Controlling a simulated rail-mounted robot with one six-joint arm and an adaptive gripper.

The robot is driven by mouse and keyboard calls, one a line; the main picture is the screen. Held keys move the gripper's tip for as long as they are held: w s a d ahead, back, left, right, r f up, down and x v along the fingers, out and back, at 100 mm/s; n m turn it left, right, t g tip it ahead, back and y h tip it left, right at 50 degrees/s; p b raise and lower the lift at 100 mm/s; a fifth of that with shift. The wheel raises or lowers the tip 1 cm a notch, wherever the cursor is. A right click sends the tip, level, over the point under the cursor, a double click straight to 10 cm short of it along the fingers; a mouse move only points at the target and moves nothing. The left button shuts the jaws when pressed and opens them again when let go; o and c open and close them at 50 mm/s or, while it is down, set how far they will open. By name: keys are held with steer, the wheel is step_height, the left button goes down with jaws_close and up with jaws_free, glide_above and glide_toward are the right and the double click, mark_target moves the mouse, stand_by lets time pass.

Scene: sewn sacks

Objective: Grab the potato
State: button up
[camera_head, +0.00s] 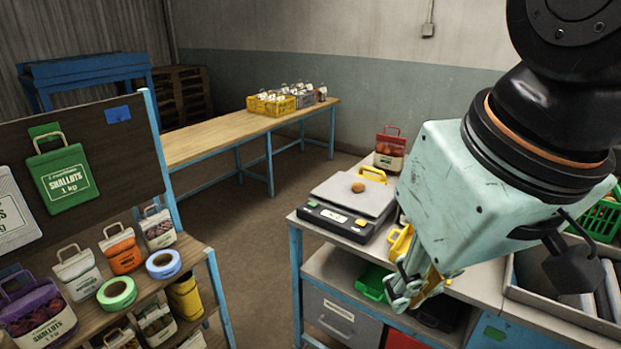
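A small brown round potato (358,187) lies on the grey plate of a weighing scale (344,203) on the right workbench. A yellow handle-like piece (373,174) stands just behind it. My gripper (408,296) hangs at the bench's front edge, below and to the right of the scale, apart from the potato. Its fingers point down and are seen at a slant. Yellowish parts show between or beside the fingers, and I cannot tell whether they belong to the gripper.
A yellow object (400,243) lies beside the scale, partly hidden by my gripper. A red-topped sack (390,149) stands behind the scale. A green bin (372,283) sits below the bench top. A shelf with sacks and tape rolls (163,264) stands left. Open floor lies between.

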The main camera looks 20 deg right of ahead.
steer(key=o, duration=0.7)
steer(key=shift+o, duration=0.2)
